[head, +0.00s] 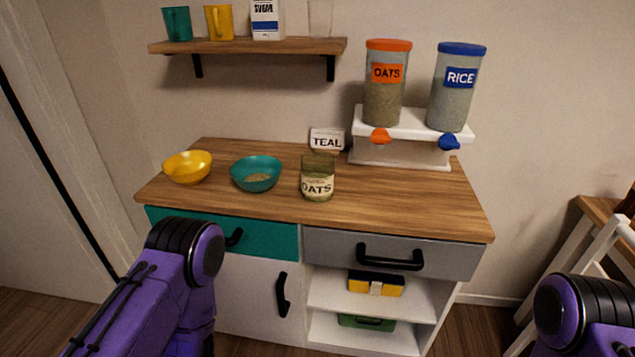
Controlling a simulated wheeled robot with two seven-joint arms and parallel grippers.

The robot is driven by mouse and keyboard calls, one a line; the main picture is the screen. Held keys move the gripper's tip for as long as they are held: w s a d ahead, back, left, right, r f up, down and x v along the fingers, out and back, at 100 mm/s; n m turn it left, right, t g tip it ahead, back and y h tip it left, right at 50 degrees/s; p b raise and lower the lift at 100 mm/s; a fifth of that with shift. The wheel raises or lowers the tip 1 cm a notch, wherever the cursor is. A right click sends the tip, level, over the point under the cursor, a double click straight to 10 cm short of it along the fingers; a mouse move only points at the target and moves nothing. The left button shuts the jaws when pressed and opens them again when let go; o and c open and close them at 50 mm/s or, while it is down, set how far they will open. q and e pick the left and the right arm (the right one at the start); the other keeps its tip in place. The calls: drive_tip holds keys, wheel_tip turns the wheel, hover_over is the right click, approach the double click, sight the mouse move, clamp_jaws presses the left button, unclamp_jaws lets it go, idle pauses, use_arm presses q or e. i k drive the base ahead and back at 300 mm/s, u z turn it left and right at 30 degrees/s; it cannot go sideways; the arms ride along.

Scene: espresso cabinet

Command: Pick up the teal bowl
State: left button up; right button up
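The teal bowl (248,182) stands upright on the wooden cabinet top, between a yellow bowl on its left and an oats jar on its right. A small amount of pale grain lies in the bottom of it. My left arm comes in at the lower left, in front of the cabinet and below the bowl. My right arm shows only in part at the lower right corner. Neither gripper's fingers can be seen. Nothing touches the bowl.
The yellow bowl (188,168) and the oats jar (317,180) flank the bowl closely. A shelf (250,46) hangs above. The right countertop is clear.

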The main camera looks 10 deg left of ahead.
sight(255, 173)
drive_tip(key=u, duration=2.55)
drive_tip(key=i, duration=1.85)
drive_tip(key=z, duration=1.15)
